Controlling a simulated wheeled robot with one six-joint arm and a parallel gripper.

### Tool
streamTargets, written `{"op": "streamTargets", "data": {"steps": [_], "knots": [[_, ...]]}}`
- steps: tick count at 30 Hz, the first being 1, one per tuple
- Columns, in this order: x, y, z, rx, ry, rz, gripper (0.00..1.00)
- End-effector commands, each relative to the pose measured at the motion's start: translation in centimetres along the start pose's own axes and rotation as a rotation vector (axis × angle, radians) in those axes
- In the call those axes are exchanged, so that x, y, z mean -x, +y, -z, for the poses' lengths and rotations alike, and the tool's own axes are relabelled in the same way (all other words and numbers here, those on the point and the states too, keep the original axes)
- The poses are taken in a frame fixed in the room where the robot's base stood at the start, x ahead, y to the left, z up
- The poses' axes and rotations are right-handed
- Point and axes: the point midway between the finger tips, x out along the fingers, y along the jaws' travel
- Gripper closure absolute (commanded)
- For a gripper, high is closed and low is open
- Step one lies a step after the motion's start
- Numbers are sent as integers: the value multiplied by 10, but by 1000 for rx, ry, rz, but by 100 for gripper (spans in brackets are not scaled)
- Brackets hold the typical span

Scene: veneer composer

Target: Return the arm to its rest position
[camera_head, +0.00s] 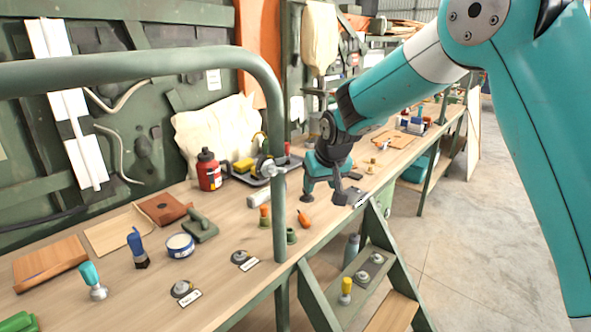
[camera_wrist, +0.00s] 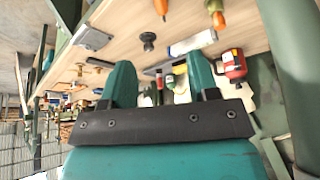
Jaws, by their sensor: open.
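My arm (camera_head: 400,85) reaches in from the upper right in the head view, bent, with its wrist over the front part of the wooden workbench (camera_head: 225,230). My gripper (camera_head: 322,182) hangs near the bench's front edge, beside a black knob-like piece and a grey metal block (camera_head: 348,196). In the wrist view, the two teal fingers of my gripper (camera_wrist: 160,65) stand apart with nothing between them. The black knob-like piece (camera_wrist: 148,40) and the grey block (camera_wrist: 94,37) lie beyond the fingers.
A green tube rail (camera_head: 277,150) rises in front of the bench, left of my gripper. A red bottle (camera_head: 209,172), a white-and-blue tin (camera_head: 180,246) and several tools stand on the bench. A green step frame (camera_head: 370,265) stands below. The floor (camera_head: 465,235) at the right looks clear.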

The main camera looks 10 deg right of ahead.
Motion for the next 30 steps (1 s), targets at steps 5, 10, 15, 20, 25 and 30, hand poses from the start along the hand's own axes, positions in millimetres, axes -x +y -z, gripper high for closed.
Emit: {"op": "streamTargets", "data": {"steps": [5,10,15,20,25,30], "knots": [[35,-12,-8,25,-19,37,45],[136,-47,-54,119,-97,161,45],[237,-79,-134,249,-197,301,45],[298,-94,-203,352,-269,397,45],[322,-99,-242,411,-308,445,45],[324,-99,-245,416,-312,449,45]]}}
